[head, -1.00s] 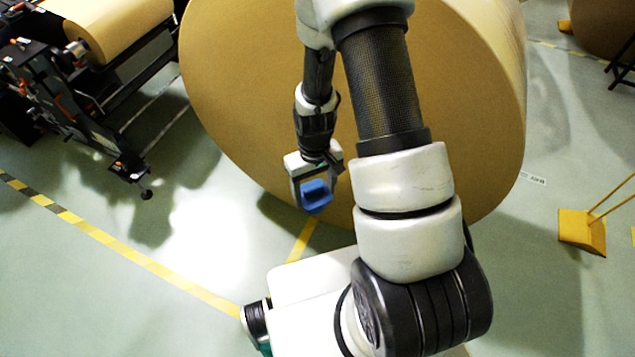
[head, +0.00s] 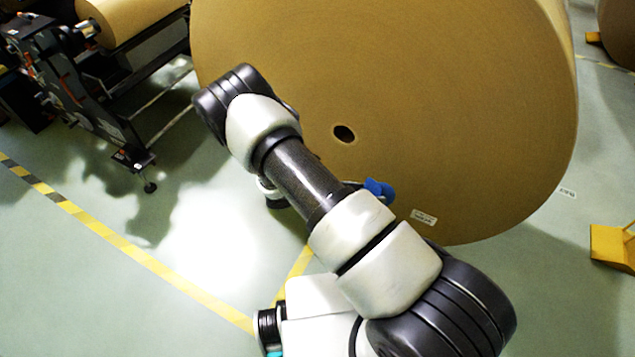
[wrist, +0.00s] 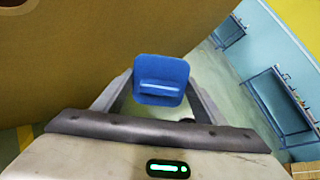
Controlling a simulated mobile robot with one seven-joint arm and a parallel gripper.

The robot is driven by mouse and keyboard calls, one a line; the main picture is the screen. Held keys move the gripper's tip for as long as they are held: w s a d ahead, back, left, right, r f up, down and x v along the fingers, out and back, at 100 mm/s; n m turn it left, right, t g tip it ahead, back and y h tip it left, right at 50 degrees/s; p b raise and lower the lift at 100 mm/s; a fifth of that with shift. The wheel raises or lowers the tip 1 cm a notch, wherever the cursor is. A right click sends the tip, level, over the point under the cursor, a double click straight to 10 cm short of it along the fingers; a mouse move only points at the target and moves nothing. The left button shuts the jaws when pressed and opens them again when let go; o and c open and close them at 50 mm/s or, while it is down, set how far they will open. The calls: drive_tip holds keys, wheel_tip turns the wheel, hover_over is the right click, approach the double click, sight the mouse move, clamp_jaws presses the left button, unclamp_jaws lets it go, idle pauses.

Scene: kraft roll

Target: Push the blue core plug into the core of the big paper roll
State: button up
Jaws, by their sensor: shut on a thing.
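The big paper roll (head: 440,110) stands on its side with its flat brown end facing me in the head view. Its core is a small dark hole (head: 344,134) in that face. My gripper (wrist: 158,95) is shut on the blue core plug (wrist: 162,80), which sits between the fingertips in the wrist view. In the head view the plug (head: 379,189) shows right of my forearm, below and right of the core hole, in front of the roll's lower face. The gripper itself is mostly hidden there by my arm. The roll (wrist: 90,60) also fills the wrist view's upper left.
A machine (head: 85,95) with a smaller paper roll (head: 130,20) stands at the left. A yellow wedge (head: 612,246) lies on the floor at right. Yellow tape (head: 150,265) crosses open floor. Blue tables (wrist: 280,105) stand farther off in the wrist view.

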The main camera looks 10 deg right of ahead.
drive_tip(key=w+a+f+n+t+y+b, duration=0.3)
drive_tip(key=w+a+f+n+t+b, duration=0.15)
drive_tip(key=w+a+n+t, duration=0.7)
drive_tip(key=w+d+m+t+b, duration=0.1)
drive_tip(key=w+d+t, duration=0.1)
drive_tip(key=w+d, duration=0.2)
drive_tip(key=shift+w+r+m, duration=0.3)
drive_tip(key=shift+w+m, duration=0.05)
drive_tip(key=shift+w, duration=0.6)
drive_tip(key=shift+s+a+r, duration=0.1)
drive_tip(key=shift+r, duration=0.05)
idle(0.4)
drive_tip(key=shift+b+x, duration=0.45)
drive_tip(key=shift+x, duration=0.55)
